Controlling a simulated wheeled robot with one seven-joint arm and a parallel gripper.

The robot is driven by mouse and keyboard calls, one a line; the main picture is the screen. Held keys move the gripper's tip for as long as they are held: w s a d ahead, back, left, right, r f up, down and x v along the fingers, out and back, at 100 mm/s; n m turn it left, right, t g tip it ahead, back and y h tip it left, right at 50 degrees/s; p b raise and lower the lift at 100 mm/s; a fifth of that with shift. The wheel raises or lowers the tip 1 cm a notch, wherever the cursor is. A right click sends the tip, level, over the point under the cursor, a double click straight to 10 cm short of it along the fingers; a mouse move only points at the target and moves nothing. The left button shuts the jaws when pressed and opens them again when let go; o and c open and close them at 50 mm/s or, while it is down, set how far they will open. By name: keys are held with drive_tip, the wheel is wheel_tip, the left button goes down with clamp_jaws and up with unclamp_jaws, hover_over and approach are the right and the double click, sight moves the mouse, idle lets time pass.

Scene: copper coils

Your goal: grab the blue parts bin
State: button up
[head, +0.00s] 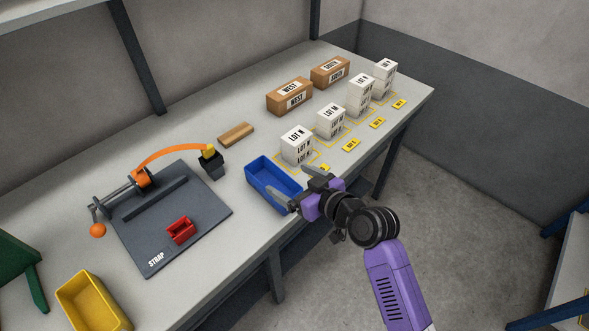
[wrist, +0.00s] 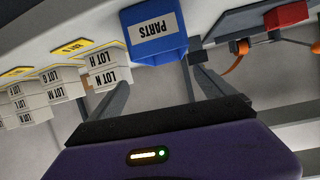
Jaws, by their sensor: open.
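The blue parts bin (head: 262,180) stands on the workbench near its front edge, left of the white lot boxes. In the wrist view the blue bin (wrist: 152,50) shows at the top centre, with a white label reading PARTS on its side. My gripper (head: 291,184) is open and is at the bin's right side in the head view, with its fingers partly in front of the bin. In the wrist view the two fingers point toward the bin, one on each side of it in the picture. Nothing is between the fingertips. I cannot tell whether a finger touches the bin.
White lot boxes (head: 297,145) stand in a row right of the bin, with yellow tags before them. Brown boxes (head: 289,96) stand behind. A dark strap board (head: 190,205) with a red block (head: 181,231) lies left. A yellow bin (head: 92,304) is front left.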

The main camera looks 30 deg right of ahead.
sight(272, 178)
drive_tip(key=shift+s+a+f+n+g, duration=0.25)
drive_tip(key=shift+a+f+n+g, duration=0.05)
drive_tip(key=shift+a+f, duration=0.1)
drive_tip(key=shift+x, duration=1.1)
drive_tip(key=shift+p+x, duration=0.9)
drive_tip(key=shift+x, duration=1.85)
drive_tip(key=shift+a, duration=0.15)
drive_tip(key=c, duration=1.5)
